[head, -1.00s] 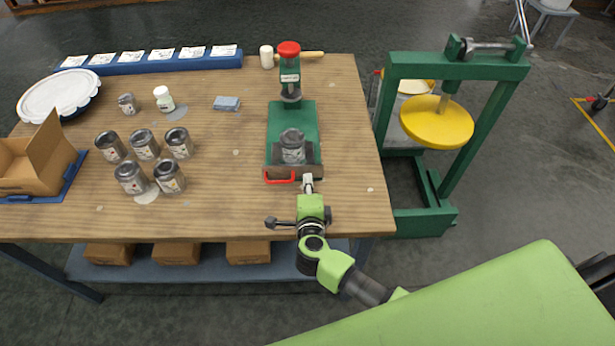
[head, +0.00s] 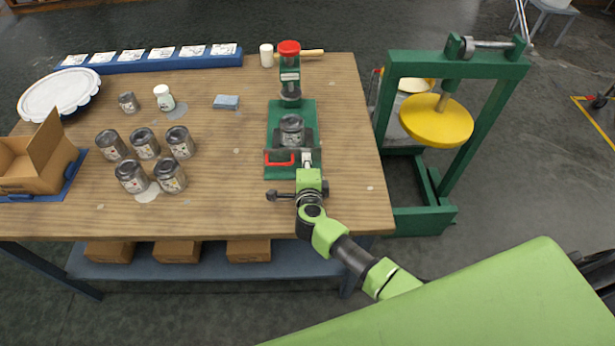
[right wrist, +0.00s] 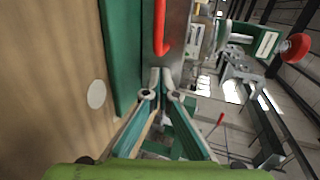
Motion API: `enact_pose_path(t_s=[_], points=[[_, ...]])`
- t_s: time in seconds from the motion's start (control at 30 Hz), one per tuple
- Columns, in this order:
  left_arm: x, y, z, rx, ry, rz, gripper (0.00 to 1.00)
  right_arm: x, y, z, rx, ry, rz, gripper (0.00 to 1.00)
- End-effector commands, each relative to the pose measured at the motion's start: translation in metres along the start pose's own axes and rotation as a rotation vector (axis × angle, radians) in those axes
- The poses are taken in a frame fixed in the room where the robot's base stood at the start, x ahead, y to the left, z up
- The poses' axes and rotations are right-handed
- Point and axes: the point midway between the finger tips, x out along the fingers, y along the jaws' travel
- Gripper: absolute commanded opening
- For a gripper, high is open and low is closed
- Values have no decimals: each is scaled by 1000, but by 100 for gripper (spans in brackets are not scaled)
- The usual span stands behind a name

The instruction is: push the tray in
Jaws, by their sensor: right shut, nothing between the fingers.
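The tray (head: 308,140) of the green press (head: 307,112) carries a dark metal can (head: 291,129) with a pale label. A red handle (head: 280,159) is on the tray's front plate, and it also shows in the right wrist view (right wrist: 160,28). The press's red knob (head: 289,47) stands above. My right gripper (head: 307,157) is shut and empty, its fingertips at the front plate, right of the red handle. In the right wrist view its fingertips (right wrist: 160,95) are at the plate's metal face; exact contact is hard to tell. My left gripper is not in view.
Several cans (head: 145,143) stand left on the table (head: 230,205), near an open cardboard box (head: 45,160) and a white lid (head: 58,92). A blue sponge (head: 226,102) lies mid-table. A green frame with a yellow disc (head: 436,120) stands right of the table.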

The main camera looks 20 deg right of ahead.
Motion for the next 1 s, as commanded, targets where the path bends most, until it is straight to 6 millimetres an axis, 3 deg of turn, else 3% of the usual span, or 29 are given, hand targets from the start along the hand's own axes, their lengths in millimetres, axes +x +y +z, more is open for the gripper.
enact_pose_path(t_s=[0.2,0.4,0.63,1.0], points=[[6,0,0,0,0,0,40,46,-14,1,1,1,-1,0],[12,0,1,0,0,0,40,75,-23,1,1,0,0,0],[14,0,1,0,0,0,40,90,-28,0,-1,-1,-1,0],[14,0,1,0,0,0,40,93,-31,0,0,0,-3,0]])
